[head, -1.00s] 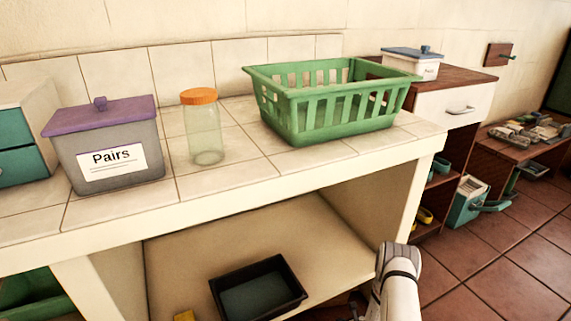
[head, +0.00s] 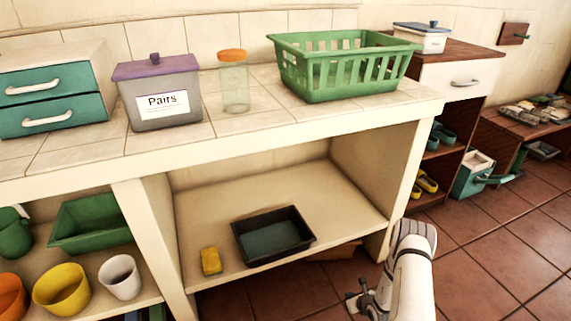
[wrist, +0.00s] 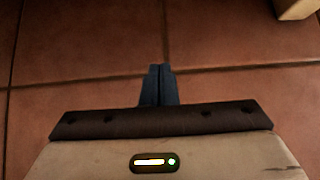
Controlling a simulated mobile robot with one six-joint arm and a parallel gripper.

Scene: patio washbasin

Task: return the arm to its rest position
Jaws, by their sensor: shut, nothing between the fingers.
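My gripper (wrist: 158,72) shows in the wrist view with its two dark fingers shut together and nothing between them. It hangs over bare terracotta floor tiles. In the head view my white arm reaches in at the bottom, right of centre, in front of the right end of the washbasin counter (head: 270,130). The gripper (head: 360,300) shows there low down, small and partly behind the arm, apart from the counter.
The shelf below holds a black tray (head: 242,254) and a yellow sponge (head: 210,261). Floor (head: 500,250) at the right is clear.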

